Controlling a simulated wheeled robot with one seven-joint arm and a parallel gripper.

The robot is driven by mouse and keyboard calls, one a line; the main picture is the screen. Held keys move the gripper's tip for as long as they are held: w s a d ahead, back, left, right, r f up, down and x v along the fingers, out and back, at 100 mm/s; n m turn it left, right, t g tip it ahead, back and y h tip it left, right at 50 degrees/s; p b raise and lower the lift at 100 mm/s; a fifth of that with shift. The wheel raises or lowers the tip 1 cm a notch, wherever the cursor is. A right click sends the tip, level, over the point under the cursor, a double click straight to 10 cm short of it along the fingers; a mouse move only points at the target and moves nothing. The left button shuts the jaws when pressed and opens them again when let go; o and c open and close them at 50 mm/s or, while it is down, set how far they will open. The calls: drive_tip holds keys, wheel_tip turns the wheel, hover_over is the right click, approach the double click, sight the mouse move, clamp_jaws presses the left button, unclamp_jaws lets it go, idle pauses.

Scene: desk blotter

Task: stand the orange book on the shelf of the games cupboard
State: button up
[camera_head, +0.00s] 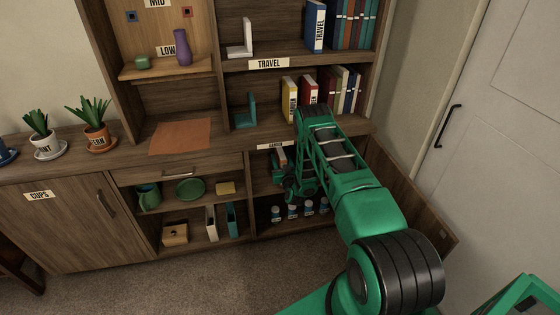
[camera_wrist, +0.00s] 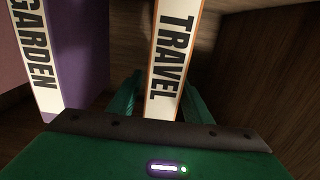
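The orange book (camera_wrist: 172,65) shows in the wrist view as a pale spine with thin orange edges, lettered TRAVEL. My gripper (camera_wrist: 162,100) has its green fingers on either side of this book; whether they press on its covers is unclear. In the head view my gripper (camera_head: 285,186) is inside the lower right cupboard, at its left side, and my arm hides much of that space. The cupboard door (camera_head: 408,195) stands open to the right. I cannot make out a label naming the games cupboard.
A purple book lettered GARDEN (camera_wrist: 42,60) stands left of the orange book, with a gap between. Several small jars (camera_head: 292,211) stand on the cupboard's lower level. Books (camera_head: 310,90) and a teal bookend (camera_head: 245,112) stand on the shelf above. Carpet in front is clear.

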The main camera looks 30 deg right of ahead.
drive_tip(key=shift+r, duration=0.1)
drive_tip(key=v, duration=1.2)
